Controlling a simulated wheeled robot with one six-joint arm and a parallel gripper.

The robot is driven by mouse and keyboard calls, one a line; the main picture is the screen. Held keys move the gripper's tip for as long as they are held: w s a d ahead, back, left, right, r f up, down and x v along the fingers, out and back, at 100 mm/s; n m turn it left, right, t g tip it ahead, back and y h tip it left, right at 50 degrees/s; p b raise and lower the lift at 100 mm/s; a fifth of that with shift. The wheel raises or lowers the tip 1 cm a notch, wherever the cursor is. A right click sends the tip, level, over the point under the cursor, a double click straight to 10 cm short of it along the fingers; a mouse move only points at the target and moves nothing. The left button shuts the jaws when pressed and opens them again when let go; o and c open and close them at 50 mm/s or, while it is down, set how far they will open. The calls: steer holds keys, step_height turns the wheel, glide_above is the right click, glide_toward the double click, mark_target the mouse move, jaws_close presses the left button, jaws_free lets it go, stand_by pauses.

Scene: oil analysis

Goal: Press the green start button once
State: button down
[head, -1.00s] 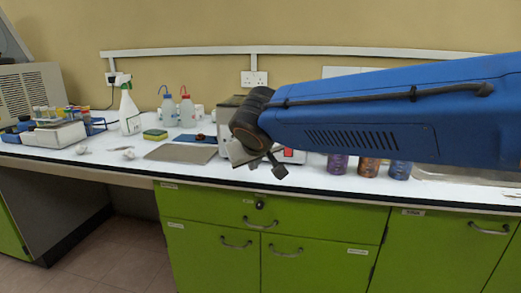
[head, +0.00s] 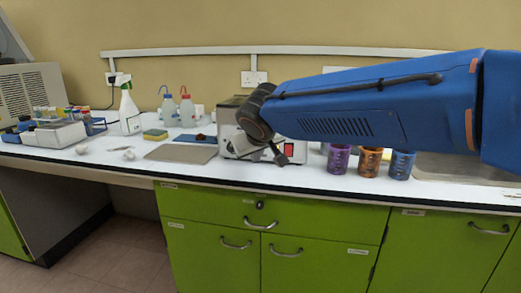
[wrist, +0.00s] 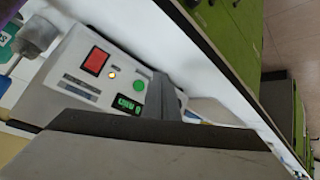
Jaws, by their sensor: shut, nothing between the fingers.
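The green start button (wrist: 139,85) is a small round spot on the pale front panel of a boxy instrument (head: 227,142). In the wrist view it sits beside a lit green display (wrist: 128,105), a glowing pale lamp and a red switch (wrist: 96,62). The button is hidden in the head view, where the red switch (head: 289,150) shows. My gripper (head: 281,159) is shut and empty in front of the panel. In the wrist view its dark end (wrist: 162,97) appears just right of the button; I cannot tell whether it touches the panel.
Purple (head: 339,158), orange (head: 369,162) and blue (head: 401,164) beakers stand right of the instrument. A grey mat (head: 180,154) lies to its left, with wash bottles (head: 187,110) behind. The counter's front edge is close below the gripper.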

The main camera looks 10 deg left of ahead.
steer(key=shift+w+d, duration=0.2)
steer(key=shift+w, duration=1.55)
steer(key=shift+w, duration=0.15)
stand_by(0.7)
steer(key=shift+w, duration=0.3)
steer(key=shift+w, duration=0.35)
stand_by(0.8)
steer(key=shift+s, duration=0.8)
steer(key=shift+s, duration=0.1)
steer(key=shift+s+a, duration=0.2)
steer(key=shift+s, duration=2.2)
